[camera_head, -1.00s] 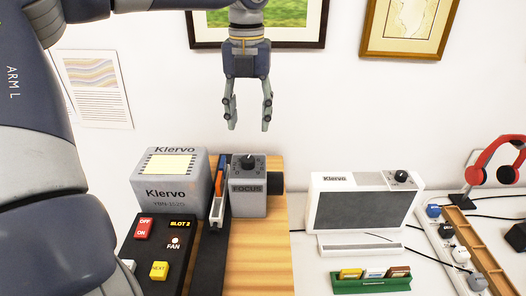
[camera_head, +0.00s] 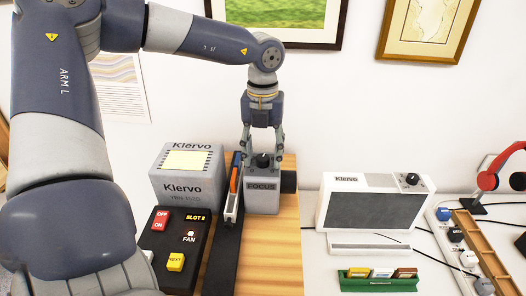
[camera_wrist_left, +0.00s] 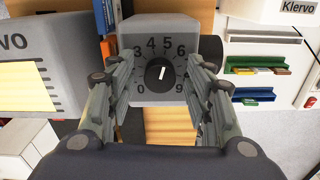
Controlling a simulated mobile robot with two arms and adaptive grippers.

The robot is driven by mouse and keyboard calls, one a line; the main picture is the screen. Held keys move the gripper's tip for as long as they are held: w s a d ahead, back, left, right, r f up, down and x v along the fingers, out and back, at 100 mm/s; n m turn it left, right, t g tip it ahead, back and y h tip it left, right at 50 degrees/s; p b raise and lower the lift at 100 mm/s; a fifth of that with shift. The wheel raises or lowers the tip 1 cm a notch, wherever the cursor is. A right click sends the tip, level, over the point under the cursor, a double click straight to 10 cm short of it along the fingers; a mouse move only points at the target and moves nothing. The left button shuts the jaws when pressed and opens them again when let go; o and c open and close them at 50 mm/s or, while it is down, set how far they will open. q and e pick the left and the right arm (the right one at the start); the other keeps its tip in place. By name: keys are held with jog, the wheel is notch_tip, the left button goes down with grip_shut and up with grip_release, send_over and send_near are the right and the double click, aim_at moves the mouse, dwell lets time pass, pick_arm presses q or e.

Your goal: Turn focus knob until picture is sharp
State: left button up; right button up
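The focus knob (camera_head: 263,160) is black and sits on top of a grey box labelled FOCUS (camera_head: 262,198). In the left wrist view the knob (camera_wrist_left: 160,73) has a white pointer that stands nearly upright, leaning slightly right, between 4 and 5 on the dial. My left gripper (camera_head: 263,150) points down over the box. Its fingers are open on either side of the knob; the wrist view (camera_wrist_left: 159,66) shows a gap on both sides. A grey Klervo projector (camera_head: 181,188) with a bright, blank pale panel stands left of the box. My right gripper is not in view.
A control panel (camera_head: 160,258) with OFF, ON and NEXT buttons is at the front left. A black rail (camera_head: 222,262) with an orange-marked slide runs beside the focus box. A white Klervo viewer (camera_head: 334,202) with a dark screen and a green slide rack (camera_head: 378,285) are right.

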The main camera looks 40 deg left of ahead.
pick_arm(q)
jog(key=c, duration=0.9)
jog(key=shift+m+b, duration=0.3)
jog(key=shift+b, duration=0.1)
jog(key=m+b, duration=0.2)
jog(key=shift+f+m, duration=0.15)
jog(key=shift+m, duration=0.15)
jog(key=m+b, duration=0.2)
jog(key=m, duration=0.1)
jog(key=shift+m+b, duration=0.35)
jog(key=shift+m, duration=1.25)
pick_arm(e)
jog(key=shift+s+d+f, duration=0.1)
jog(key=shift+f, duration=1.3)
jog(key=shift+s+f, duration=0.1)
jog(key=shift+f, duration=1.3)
pick_arm(q)
jog(key=shift+r, duration=0.2)
